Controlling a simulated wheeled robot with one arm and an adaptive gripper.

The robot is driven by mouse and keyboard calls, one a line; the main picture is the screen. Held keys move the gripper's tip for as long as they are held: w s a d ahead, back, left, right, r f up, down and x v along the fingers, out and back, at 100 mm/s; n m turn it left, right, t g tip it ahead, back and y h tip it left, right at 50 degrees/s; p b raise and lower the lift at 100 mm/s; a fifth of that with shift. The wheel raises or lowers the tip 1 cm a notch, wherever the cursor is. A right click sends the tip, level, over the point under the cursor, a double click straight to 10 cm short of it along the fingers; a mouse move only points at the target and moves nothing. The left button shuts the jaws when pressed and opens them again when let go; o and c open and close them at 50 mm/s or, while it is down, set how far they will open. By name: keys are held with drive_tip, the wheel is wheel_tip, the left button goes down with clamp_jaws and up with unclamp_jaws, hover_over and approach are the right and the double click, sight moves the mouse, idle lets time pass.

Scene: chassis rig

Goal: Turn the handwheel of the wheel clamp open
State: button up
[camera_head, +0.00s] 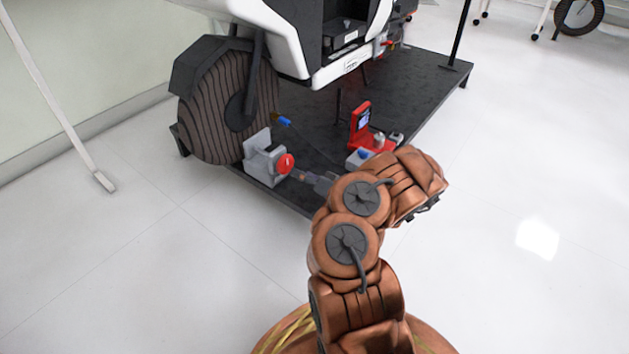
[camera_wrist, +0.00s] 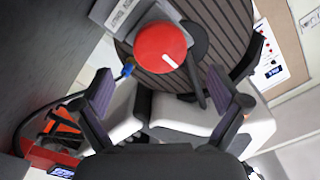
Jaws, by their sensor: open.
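The wheel clamp (camera_head: 262,157) is a grey block at the foot of the large ridged wheel (camera_head: 221,112), on the front left of the dark platform. Its red round handwheel (camera_head: 286,163) faces my arm. In the wrist view the handwheel (camera_wrist: 160,47) is a red disc with a short white mark on its right side, in front of the grey clamp body (camera_wrist: 118,14). My gripper (camera_wrist: 162,92) is open and empty, its two fingers apart. The handwheel appears ahead of the fingertips, and neither finger visibly touches it.
The white chassis body (camera_head: 290,40) overhangs the dark platform (camera_head: 420,75). A red stand (camera_head: 361,125) and a grey box with a blue knob (camera_head: 359,158) are right of the clamp. A blue-tipped item (camera_head: 285,121) lies behind it. The floor in front is clear.

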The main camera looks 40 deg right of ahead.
drive_tip(key=shift+v, duration=2.5)
